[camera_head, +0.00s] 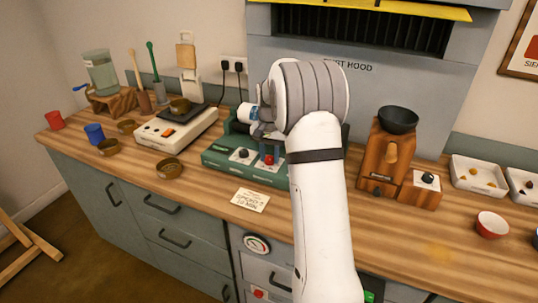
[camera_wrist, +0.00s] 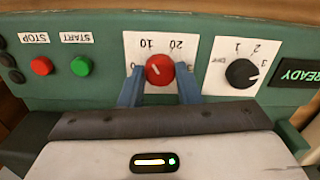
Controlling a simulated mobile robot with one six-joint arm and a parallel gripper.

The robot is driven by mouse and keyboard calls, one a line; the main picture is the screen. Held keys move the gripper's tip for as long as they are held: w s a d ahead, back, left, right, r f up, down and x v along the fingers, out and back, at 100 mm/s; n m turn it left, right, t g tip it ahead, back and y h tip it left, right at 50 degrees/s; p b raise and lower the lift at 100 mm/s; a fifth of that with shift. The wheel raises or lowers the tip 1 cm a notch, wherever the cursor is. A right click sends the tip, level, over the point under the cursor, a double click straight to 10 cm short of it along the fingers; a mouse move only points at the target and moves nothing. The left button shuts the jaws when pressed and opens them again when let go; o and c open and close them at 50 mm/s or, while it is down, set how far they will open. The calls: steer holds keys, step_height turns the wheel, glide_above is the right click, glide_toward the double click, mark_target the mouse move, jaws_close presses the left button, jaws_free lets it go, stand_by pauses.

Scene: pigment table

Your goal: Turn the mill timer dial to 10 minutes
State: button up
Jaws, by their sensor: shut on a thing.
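The mill timer dial (camera_wrist: 160,70) is a red round knob on a white plate marked 0, 10, 20 and 30. Its white pointer line leans to the upper left, seemingly between 0 and 10. My gripper (camera_wrist: 160,88) has its blue fingers shut on the knob, one on each side; they partly cover the plate's lower part and the end marks. In the head view the red dial (camera_head: 268,160) sits on the front of the green mill (camera_head: 217,158), with my gripper (camera_head: 269,150) over it and my arm hiding the mill's right part.
A black dial (camera_wrist: 242,73) marked 1, 2, 3 is beside the timer. A green START button (camera_wrist: 82,66), a red STOP button (camera_wrist: 42,66) and a READY display (camera_wrist: 298,76) share the panel. A note card (camera_head: 250,199) lies before the mill; a wooden grinder (camera_head: 385,160) stands right.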

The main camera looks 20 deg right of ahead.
mark_target(270, 158)
steer(key=o, duration=1)
steer(key=shift+c, duration=0.2)
steer(key=shift+r, duration=3.9)
